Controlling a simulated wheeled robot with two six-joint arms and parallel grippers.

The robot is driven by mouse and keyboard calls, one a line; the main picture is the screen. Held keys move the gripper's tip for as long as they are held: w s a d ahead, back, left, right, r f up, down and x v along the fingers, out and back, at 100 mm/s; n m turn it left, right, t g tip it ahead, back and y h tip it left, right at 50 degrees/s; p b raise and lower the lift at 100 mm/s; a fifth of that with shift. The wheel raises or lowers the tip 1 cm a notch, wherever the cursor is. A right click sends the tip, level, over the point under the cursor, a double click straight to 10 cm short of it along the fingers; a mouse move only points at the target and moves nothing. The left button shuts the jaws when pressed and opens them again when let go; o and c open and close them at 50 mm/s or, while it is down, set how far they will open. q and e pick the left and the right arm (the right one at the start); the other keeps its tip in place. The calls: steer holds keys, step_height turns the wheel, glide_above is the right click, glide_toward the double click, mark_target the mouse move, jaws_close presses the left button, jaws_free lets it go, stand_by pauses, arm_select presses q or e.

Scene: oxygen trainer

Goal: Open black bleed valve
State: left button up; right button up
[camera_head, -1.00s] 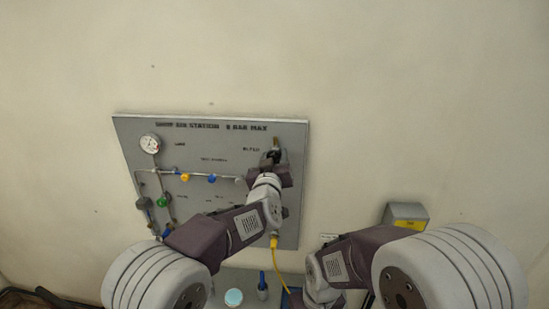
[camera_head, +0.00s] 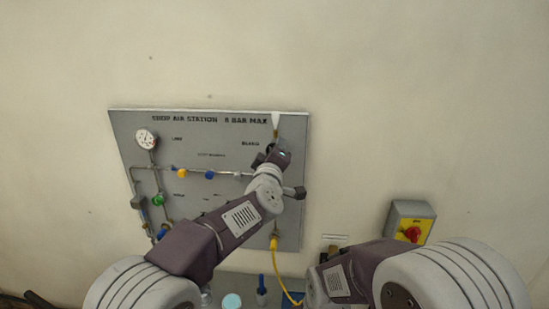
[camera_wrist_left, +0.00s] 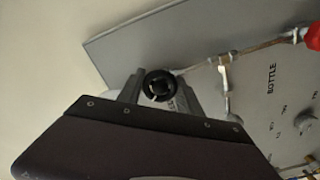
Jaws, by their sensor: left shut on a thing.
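The black bleed valve knob (camera_wrist_left: 160,84) shows in the left wrist view as a round black cap between my left gripper's fingers. My left gripper (camera_wrist_left: 158,92) is shut on it. In the head view my left gripper (camera_head: 272,156) is at the upper right of the grey panel (camera_head: 230,135), below the BLEED label, and hides most of the knob. A white cone shape (camera_head: 275,119) stands above the brass outlet over the gripper. My right arm is at the lower right, and its gripper is not visible.
The panel carries a gauge (camera_head: 147,139), a yellow knob (camera_head: 182,173), a blue knob (camera_head: 210,175) and a green knob (camera_head: 158,199). A yellow hose (camera_head: 279,270) hangs below. A grey box with a red knob (camera_head: 412,233) is on the wall at right.

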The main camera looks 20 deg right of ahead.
arm_select(q)
steer(key=n+b, duration=0.2)
steer(key=n, duration=0.4)
steer(key=shift+b, duration=0.35)
steer(key=n+b, duration=0.1)
steer(key=n, duration=0.3)
steer(key=n+b, duration=0.1)
steer(key=n, duration=0.2)
steer(key=shift+n, duration=0.4)
steer(key=n+b, duration=0.1)
steer(key=n, duration=0.2)
steer(key=shift+n+b, duration=0.3)
steer(key=n+b, duration=0.1)
steer(key=n, duration=0.2)
steer(key=shift+r+n, duration=0.1)
steer(key=shift+n, duration=0.2)
steer(key=n+b, duration=0.1)
steer(key=n, duration=0.2)
steer(key=shift+a, duration=0.1)
steer(key=shift+r+n+b, duration=0.15)
steer(key=shift+n+b, duration=0.15)
steer(key=shift+n, duration=1.4)
